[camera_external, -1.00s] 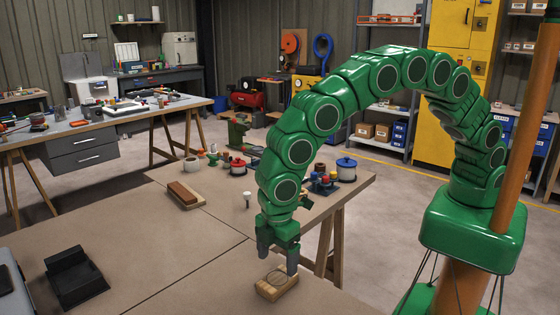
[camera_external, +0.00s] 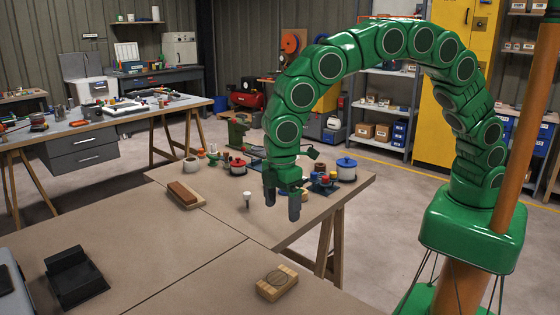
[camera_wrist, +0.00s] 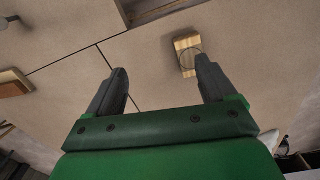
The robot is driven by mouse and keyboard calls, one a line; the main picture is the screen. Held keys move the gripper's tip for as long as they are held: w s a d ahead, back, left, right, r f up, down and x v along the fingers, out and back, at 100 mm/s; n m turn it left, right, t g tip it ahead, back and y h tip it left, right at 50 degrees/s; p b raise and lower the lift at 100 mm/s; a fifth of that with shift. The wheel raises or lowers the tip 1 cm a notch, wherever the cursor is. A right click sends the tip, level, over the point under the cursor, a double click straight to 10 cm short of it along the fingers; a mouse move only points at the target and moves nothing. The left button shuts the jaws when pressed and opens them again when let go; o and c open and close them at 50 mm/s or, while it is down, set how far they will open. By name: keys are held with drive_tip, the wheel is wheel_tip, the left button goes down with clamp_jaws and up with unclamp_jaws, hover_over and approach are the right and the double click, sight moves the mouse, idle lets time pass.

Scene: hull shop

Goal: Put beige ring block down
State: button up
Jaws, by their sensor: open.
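The beige ring block (camera_external: 277,283) lies flat on the near tabletop, close to its right edge. A dark ring outline shows on its top. It also shows in the wrist view (camera_wrist: 187,54), beyond the right fingertip and apart from it. My gripper (camera_external: 281,202) is open and empty, well above the table and behind the block. In the wrist view my gripper (camera_wrist: 162,75) has its two dark fingers spread with only tabletop between them.
A red-brown block on a wooden base (camera_external: 184,194) lies to the left. A blue-lidded pot (camera_external: 346,169) and a red-lidded pot (camera_external: 238,167) stand farther back. A black holder (camera_external: 73,276) sits at left. The tabletop around the block is clear.

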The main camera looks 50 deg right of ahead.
drive_tip(key=w+d+r+m, duration=0.2)
drive_tip(key=w+d+r, duration=0.1)
drive_tip(key=d, duration=0.6)
drive_tip(key=w+d+r+m, duration=0.2)
drive_tip(key=w+d+r, duration=0.15)
drive_tip(key=d, duration=0.45)
drive_tip(key=s+d+r+m, duration=0.1)
drive_tip(key=d+r+m, duration=0.15)
drive_tip(key=d, duration=0.65)
drive_tip(key=s+d+r+m, duration=0.2)
drive_tip(key=d+r, duration=0.1)
drive_tip(key=d, duration=0.6)
drive_tip(key=s+d+r+m+g, duration=0.1)
drive_tip(key=s+d+m, duration=0.1)
drive_tip(key=s+d, duration=0.35)
drive_tip(key=s+d+r+m, duration=0.1)
drive_tip(key=s+d+m, duration=0.15)
drive_tip(key=d, duration=0.65)
drive_tip(key=s+d+f+m, duration=0.1)
drive_tip(key=s+d, duration=0.3)
drive_tip(key=s, duration=0.3)
drive_tip(key=s+d+m, duration=0.2)
drive_tip(key=s+d, duration=0.2)
drive_tip(key=s, duration=0.2)
drive_tip(key=shift+s+f+g, duration=0.35)
drive_tip(key=shift+s+g, duration=0.05)
